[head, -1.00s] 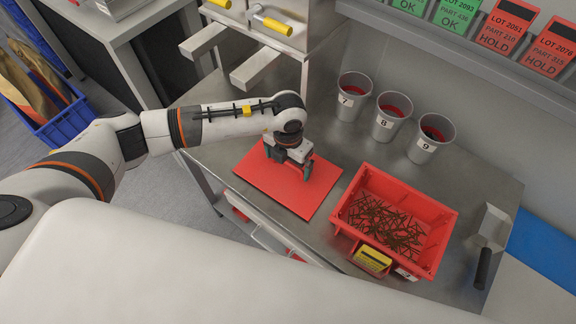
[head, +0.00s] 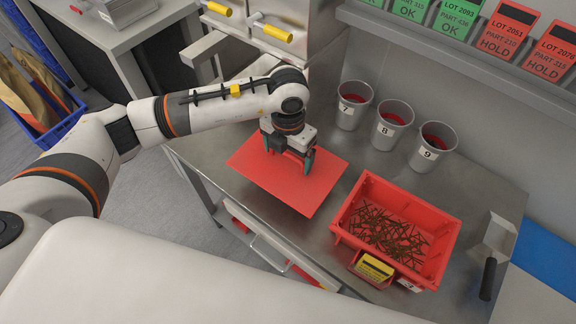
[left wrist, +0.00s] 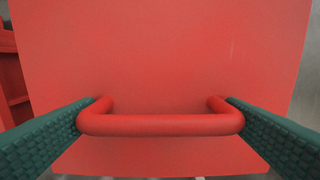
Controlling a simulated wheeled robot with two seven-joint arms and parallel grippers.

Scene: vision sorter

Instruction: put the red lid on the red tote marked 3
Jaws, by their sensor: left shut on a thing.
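The red lid (head: 285,187) is a flat red plate with a bar handle (left wrist: 160,124), left of the tote in the head view. My left gripper (head: 289,162) is shut on the handle; the green fingers grip its two ends in the left wrist view. The lid appears lifted a little above the steel table. The red tote (head: 445,238) stands open to the right, holding many thin brown pieces. It has a yellow label on its front and a small white tag, whose number is too small to read. My right gripper is not in view.
Three grey cups marked 7 (head: 349,118), 8 (head: 385,138) and 9 (head: 424,158) stand behind the tote. A scoop with a black handle (head: 488,279) lies right of it. Green and red cards (head: 508,30) line the back shelf. A narrow table strip separates lid and tote.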

